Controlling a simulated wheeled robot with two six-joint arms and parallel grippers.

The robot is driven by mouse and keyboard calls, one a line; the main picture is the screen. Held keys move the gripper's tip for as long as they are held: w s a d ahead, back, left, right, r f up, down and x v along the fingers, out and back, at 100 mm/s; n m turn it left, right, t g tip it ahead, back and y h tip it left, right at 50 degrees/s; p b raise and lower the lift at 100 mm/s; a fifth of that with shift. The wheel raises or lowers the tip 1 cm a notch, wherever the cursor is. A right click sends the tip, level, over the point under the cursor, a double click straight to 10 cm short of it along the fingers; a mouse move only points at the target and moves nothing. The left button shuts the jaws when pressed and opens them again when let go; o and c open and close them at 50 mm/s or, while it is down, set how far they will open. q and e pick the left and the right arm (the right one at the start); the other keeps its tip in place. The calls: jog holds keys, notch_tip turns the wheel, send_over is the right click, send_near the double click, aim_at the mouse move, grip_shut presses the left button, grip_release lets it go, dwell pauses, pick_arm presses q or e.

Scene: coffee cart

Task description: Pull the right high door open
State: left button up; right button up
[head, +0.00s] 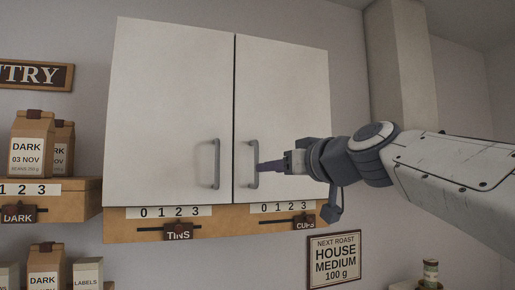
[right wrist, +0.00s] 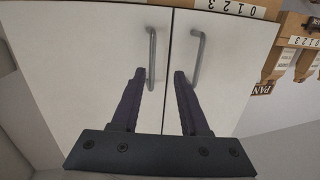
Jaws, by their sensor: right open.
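The right high door (head: 285,110) is a pale cabinet door. It looks shut, level with the left door (head: 170,105). Its grey vertical bar handle (head: 252,165) is near its lower left edge. My right gripper (head: 262,167) is at this handle, coming from the right. In the right wrist view, which is upside down, my right gripper (right wrist: 159,75) is open, and the right door's handle (right wrist: 152,60) appears between its purple fingers. I cannot tell whether they touch it. The left door's handle (right wrist: 197,58) is outside the fingers. My left gripper is out of view.
A wooden ledge (head: 220,227) with number strips and TINS and CUPS tags runs under the doors. Coffee bags (head: 33,145) stand on a shelf at left. A framed sign (head: 334,260) hangs at lower right. A pale vertical column (head: 400,65) rises right of the cabinet.

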notch_tip(320, 180, up, 4)
jog(key=d+f+t, duration=0.1)
jog(key=p, duration=0.5)
send_over(257, 181)
jog(key=shift+w+r, duration=0.1)
jog(key=shift+w, duration=0.25)
jog(key=shift+c, duration=0.3)
grip_shut()
dwell(0.5)
